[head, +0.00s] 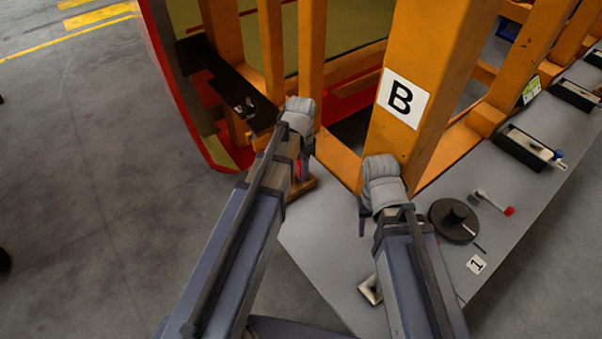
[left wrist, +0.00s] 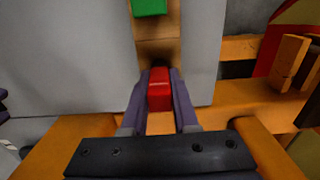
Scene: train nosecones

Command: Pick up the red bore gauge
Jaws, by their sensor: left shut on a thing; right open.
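The red bore gauge (left wrist: 159,90) is between the two fingers of my left gripper (left wrist: 161,88) in the left wrist view. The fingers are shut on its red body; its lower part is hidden. A wooden holder (left wrist: 156,48) lies beyond it, with a green piece (left wrist: 150,7) at the top edge. In the head view a bit of the red gauge (head: 303,168) shows beside my left gripper (head: 306,170), above the wooden holder (head: 302,188). My right gripper (head: 362,215) is open, above the grey table, partly hidden by its own wrist.
The grey table (head: 320,260) carries a dark round disc (head: 453,220), a small red-tipped tool (head: 493,202) and a card marked 1 (head: 476,264). An orange post with a B sign (head: 402,98) rises close to both grippers. Black trays (head: 522,150) stand further right.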

